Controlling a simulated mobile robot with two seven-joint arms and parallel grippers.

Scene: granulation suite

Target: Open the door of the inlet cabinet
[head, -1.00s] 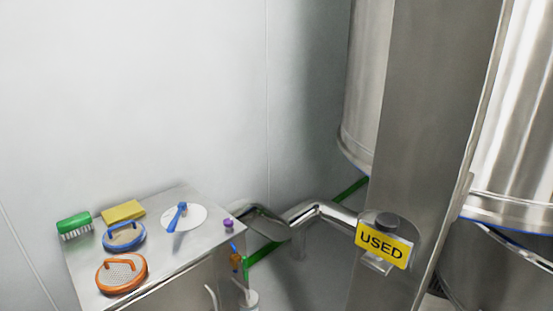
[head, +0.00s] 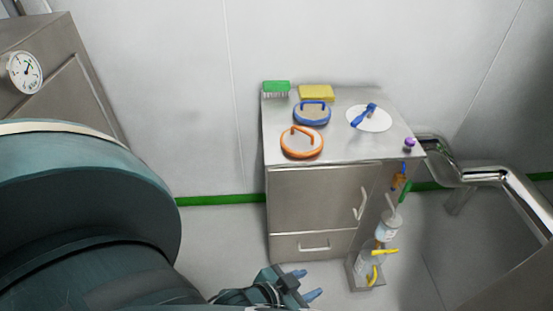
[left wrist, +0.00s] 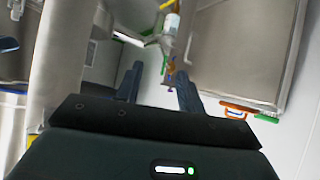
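A tall steel cabinet (head: 40,75) with a round white gauge (head: 24,72) on it stands at the far left of the head view, partly cut off and hidden by my own arm; no label or handle shows on it. A low steel cabinet (head: 312,195) stands in the middle, with a shut upper door, a vertical handle (head: 361,203) and a lower drawer. I cannot tell from any label which is the inlet cabinet. My left gripper (head: 306,284) is open and empty, in front of the low cabinet; its parted fingers show in the left wrist view (left wrist: 159,88). My right gripper is not seen.
On the low cabinet lie a green brush (head: 276,88), a yellow sponge (head: 316,92), blue (head: 312,114) and orange (head: 302,142) round sieves and a white disc (head: 371,119). Bottles (head: 387,226) hang at its right side. A steel pipe (head: 500,176) runs at the right.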

